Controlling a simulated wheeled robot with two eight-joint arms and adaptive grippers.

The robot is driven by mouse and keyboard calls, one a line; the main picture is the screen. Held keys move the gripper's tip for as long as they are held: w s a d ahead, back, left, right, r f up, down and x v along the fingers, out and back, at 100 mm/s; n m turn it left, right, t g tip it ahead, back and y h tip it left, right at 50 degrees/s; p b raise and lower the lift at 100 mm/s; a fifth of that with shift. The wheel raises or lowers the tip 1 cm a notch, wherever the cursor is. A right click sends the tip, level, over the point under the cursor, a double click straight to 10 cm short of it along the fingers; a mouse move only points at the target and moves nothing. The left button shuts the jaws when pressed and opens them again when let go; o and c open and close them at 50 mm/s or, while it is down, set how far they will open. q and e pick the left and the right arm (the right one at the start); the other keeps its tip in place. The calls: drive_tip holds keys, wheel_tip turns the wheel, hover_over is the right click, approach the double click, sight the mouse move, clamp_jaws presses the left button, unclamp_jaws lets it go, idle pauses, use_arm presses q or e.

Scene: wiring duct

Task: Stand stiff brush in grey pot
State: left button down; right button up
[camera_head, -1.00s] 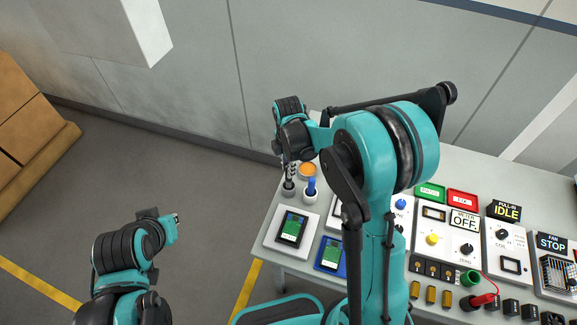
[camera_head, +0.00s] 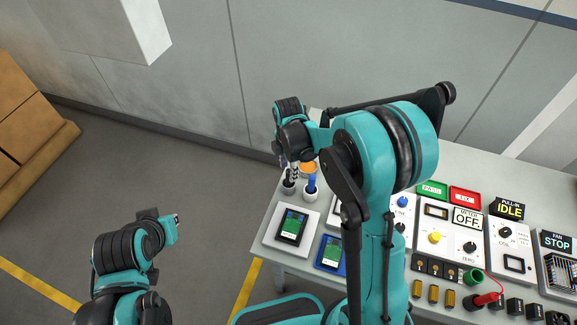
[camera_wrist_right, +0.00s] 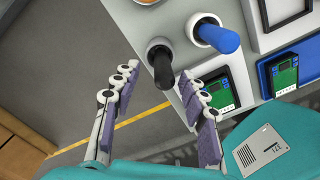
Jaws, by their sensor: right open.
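A grey pot (camera_wrist_right: 153,46) stands at the table's left end, and it also shows in the head view (camera_head: 288,188). A black handle (camera_wrist_right: 163,72), apparently the stiff brush, stands up from it; its lower end is hidden inside. My right gripper (camera_wrist_right: 160,70) is open, with one finger on each side of the handle and visible gaps to it. In the head view the right gripper (camera_head: 292,170) is just above the pot. My left gripper (camera_head: 174,219) is at the lower left, over the floor and away from the table; its fingers are too small to read.
A white pot with a blue-handled tool (camera_head: 311,186) stands close beside the grey pot. An orange round item (camera_head: 308,168) is behind. A white plate with a green-screened device (camera_head: 292,225) and a blue device (camera_head: 331,252) lie in front. Instrument panels fill the right.

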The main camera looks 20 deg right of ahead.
wheel_tip(320, 180, up, 12)
idle(0.5)
drive_tip(key=shift+s+f, duration=0.1)
idle(0.5)
